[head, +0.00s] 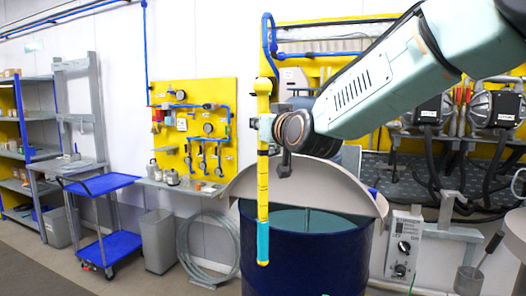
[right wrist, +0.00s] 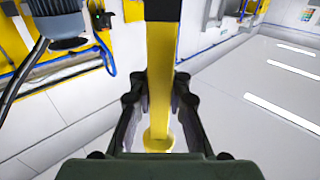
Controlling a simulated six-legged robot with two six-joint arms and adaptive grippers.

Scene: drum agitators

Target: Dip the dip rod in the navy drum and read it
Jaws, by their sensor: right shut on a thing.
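The dip rod (head: 263,190) is a long yellow rod with dark marks and a teal lower end. It hangs upright in the head view. My right gripper (head: 270,134) is shut on it in its upper half. In the right wrist view the yellow rod (right wrist: 161,80) runs between the two fingers (right wrist: 160,105). The navy drum (head: 305,262) stands below, its top open at the front, with teal liquid (head: 310,221) inside. The rod's teal end shows in front of the drum's outer wall, not in the liquid. My left gripper is not in view.
A pale lid (head: 300,180) stands up behind the drum's opening. A control box (head: 403,245) is to the right of the drum. A grey bin (head: 157,241), a blue cart (head: 100,184) and a coiled hose (head: 207,250) are to the left. Floor is free at the lower left.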

